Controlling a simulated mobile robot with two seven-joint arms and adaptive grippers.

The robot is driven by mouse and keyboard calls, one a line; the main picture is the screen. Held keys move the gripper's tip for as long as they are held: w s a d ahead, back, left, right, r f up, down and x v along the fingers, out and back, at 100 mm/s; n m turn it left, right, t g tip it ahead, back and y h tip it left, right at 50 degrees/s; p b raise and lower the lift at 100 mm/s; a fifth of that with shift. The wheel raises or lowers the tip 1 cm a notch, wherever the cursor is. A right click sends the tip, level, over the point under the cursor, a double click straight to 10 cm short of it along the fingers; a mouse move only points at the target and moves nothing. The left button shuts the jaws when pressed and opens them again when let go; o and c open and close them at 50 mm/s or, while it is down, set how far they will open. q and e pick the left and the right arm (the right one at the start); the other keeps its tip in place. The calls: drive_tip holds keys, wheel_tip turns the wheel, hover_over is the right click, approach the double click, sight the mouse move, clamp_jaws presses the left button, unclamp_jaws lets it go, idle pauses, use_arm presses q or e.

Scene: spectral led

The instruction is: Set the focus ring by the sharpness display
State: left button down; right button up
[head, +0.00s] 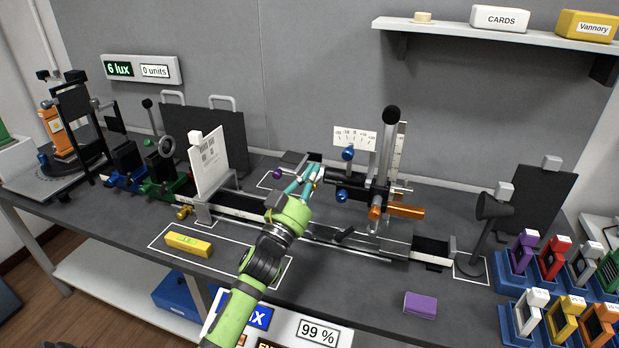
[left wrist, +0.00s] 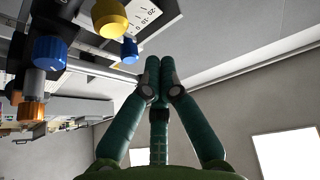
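An upright optical stand with a black horizontal tube (head: 357,192), blue knobs (head: 340,195) and an orange cylinder (head: 407,211) sits on the bench rail. I cannot tell which part is the focus ring. A display on the bench front reads 99 % (head: 318,332). My left gripper (head: 310,172) is just left of the tube, over the rail. In the left wrist view its fingertips (left wrist: 159,65) are together with nothing seen between them; a yellow knob (left wrist: 110,17) and blue knobs (left wrist: 50,52) are up and to the left, apart from the fingers. My right gripper is not in view.
A white chart plate (head: 209,160) stands on the rail at left. A yellow block (head: 188,245) and a purple block (head: 420,304) lie on the bench. A black lamp (head: 487,220) and coloured holders stand at right. The wall display (head: 141,69) reads 6 lux, 0 units.

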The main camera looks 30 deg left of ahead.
sight(319, 177)
use_arm(q)
drive_tip(key=f, duration=0.2)
drive_tip(key=a+f, duration=0.1)
drive_tip(key=shift+w, duration=0.4)
drive_tip(key=shift+f, duration=0.1)
drive_tip(key=shift+s+f+b, duration=0.15)
drive_tip(key=shift+f+b, duration=0.25)
drive_tip(key=shift+b, duration=0.05)
